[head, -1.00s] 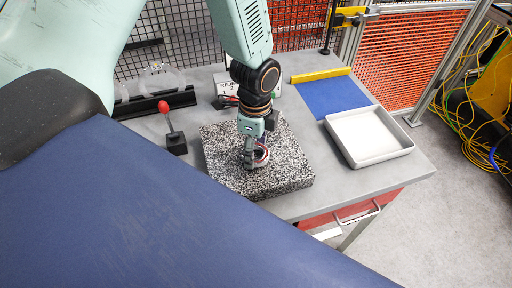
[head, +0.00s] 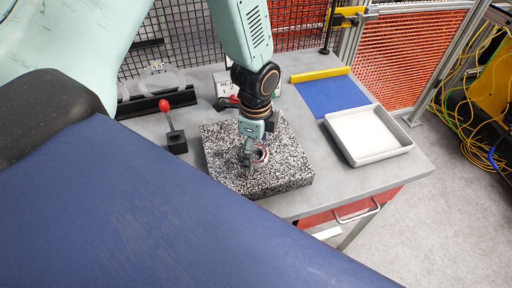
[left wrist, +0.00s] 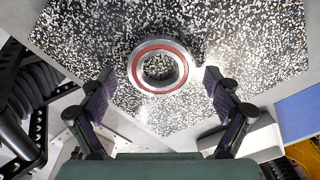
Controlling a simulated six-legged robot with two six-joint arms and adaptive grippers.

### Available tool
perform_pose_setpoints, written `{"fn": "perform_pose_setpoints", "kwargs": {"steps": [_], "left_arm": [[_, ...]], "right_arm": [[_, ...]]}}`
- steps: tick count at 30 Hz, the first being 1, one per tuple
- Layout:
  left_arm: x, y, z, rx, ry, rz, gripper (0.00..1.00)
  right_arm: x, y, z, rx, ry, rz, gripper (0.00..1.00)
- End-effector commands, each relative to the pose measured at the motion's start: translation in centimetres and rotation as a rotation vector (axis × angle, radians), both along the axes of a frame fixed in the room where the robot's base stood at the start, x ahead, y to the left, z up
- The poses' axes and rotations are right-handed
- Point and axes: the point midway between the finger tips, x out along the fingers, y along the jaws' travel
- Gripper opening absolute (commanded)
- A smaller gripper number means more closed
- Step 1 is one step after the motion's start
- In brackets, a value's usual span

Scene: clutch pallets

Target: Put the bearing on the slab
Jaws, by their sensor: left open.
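The bearing (left wrist: 159,88) is a metal ring with a red band around its bore. It lies flat on the speckled black-and-white slab (left wrist: 255,40), and in the head view it shows partly behind my gripper (head: 262,155). The slab (head: 285,178) lies on the grey table. My left gripper (left wrist: 163,105) is open, with its fingers apart on either side of the bearing in the wrist view. In the head view the left gripper (head: 246,158) is low over the slab, beside the bearing. My right gripper is not in view.
A white tray (head: 405,151) and a blue mat (head: 332,97) with a yellow bar (head: 320,75) are on the right of the table. A red-knobbed lever (head: 176,143) stands left of the slab. A black rack (head: 155,103) and a small box (head: 222,83) are behind.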

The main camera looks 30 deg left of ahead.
Motion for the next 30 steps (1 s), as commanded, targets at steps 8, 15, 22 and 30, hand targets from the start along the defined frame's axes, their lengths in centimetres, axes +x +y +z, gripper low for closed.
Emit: {"fn": "perform_pose_setpoints", "kwargs": {"steps": [8,15,22,30], "left_arm": [[0.1,0.0,1.8,0.000,-0.004,0.001,0.90],[0.1,0.0,6.7,-0.001,-0.005,0.001,0.90],[0.1,0.0,10.7,0.000,-0.003,0.001,0.90],[0.0,0.0,12.3,0.000,0.000,0.000,0.90]], "right_arm": [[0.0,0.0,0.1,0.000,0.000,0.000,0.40],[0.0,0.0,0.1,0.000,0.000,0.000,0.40],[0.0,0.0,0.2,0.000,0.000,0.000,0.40],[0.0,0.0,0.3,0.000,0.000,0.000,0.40]]}}
